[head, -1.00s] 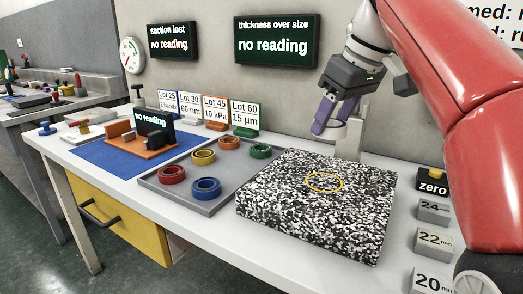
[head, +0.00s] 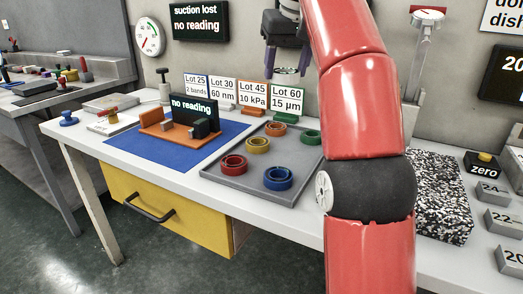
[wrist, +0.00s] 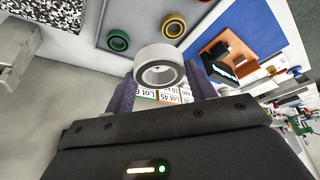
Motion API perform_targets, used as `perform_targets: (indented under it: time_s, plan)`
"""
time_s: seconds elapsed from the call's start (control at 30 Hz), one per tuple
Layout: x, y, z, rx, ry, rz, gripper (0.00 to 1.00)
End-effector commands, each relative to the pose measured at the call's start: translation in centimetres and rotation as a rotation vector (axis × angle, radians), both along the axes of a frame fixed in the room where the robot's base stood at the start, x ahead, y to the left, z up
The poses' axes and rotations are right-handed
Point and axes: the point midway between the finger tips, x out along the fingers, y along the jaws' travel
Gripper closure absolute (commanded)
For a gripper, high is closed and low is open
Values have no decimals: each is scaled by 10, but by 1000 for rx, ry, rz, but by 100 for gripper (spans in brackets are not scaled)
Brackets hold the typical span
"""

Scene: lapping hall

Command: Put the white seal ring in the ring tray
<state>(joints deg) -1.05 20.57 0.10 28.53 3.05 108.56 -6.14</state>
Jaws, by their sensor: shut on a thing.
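The white seal ring (wrist: 160,68) shows in the wrist view, gripped between the two purple fingers of my gripper (wrist: 160,88). The grey ring tray (head: 225,183) lies on the bench. It holds a red ring (head: 233,165), a blue ring (head: 278,177), a yellow ring (head: 257,145), an orange ring (head: 275,129) and a green ring (head: 311,137). My arm hides what lies to the tray's right.
A speckled stone block (head: 440,195) stands right of my arm, partly hidden. Lot cards (head: 252,95) stand behind the tray. A blue mat (head: 160,155) with an orange fixture (head: 165,137) lies left of it. Weight blocks (head: 505,222) line the right.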

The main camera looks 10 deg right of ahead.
Motion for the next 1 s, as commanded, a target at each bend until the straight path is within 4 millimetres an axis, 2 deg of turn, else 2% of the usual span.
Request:
perform_targets:
  time_s: [0.17,0.2,0.3,0.5,0.6,0.83,1.0]
  plan:
    - [-3,0,-22,0,3,1,69]
    - [-3,0,-41,0,4,1,69]
    - [-3,0,-70,0,2,2,69]
    - [-3,0,-121,0,1,3,69]
    - [-3,0,-139,0,1,3,69]
    - [-2,0,-158,-1,0,4,69]
    - [-2,0,-184,-1,2,4,69]
